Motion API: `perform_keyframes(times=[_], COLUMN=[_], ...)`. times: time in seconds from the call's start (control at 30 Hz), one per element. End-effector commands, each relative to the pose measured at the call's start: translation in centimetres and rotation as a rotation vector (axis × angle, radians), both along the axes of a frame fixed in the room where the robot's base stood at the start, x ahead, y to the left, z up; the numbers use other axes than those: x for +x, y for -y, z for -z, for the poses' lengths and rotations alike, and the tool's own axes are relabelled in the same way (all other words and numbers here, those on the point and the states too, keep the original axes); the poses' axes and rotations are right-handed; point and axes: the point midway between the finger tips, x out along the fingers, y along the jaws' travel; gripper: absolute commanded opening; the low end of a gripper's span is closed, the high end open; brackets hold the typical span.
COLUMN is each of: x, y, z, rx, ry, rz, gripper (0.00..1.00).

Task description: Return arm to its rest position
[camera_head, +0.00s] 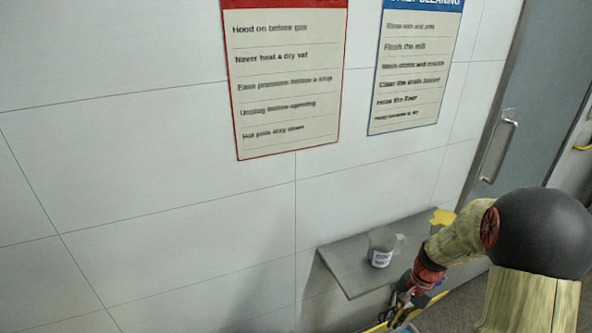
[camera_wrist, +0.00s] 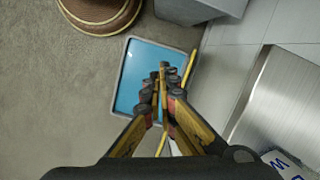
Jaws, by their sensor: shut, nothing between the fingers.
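My arm comes in from the lower right in the head view, with a dark round joint and wood-patterned links. My gripper (camera_head: 398,303) hangs at its end, just below and in front of the small grey wall shelf (camera_head: 352,277). In the wrist view my gripper (camera_wrist: 160,88) points down, its yellow and dark fingers together with nothing between them. Beneath it lies a blue-topped tray with a grey rim (camera_wrist: 128,62) on the floor; the fingers hide part of it.
A labelled grey mug (camera_head: 381,248) and a yellow item (camera_head: 442,217) sit on the shelf. A door with a metal handle (camera_head: 498,146) is at right. A brown round object (camera_wrist: 97,14) and a grey box (camera_wrist: 200,10) stand near the tray. Floor at left is clear.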

Motion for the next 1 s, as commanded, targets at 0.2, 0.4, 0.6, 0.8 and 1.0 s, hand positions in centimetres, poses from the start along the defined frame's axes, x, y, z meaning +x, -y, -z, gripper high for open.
perform_keyframes(times=[0.2, 0.4, 0.6, 0.8, 1.0], x=[-4.3, -8.5, -12.6, -16.3, -18.9], y=[-2.4, -4.1, -5.6, -6.9, -8.3], z=[-7.6, -13.0, -17.4, -20.9, -24.2], rx=[-0.042, -0.094, -0.157, -0.228, -0.299], ry=[0.070, 0.132, 0.203, 0.291, 0.419], rz=[-0.264, -0.457, -0.601, -0.682, -0.731], gripper=[0.00, 0.00, 0.00, 0.00, 0.00])
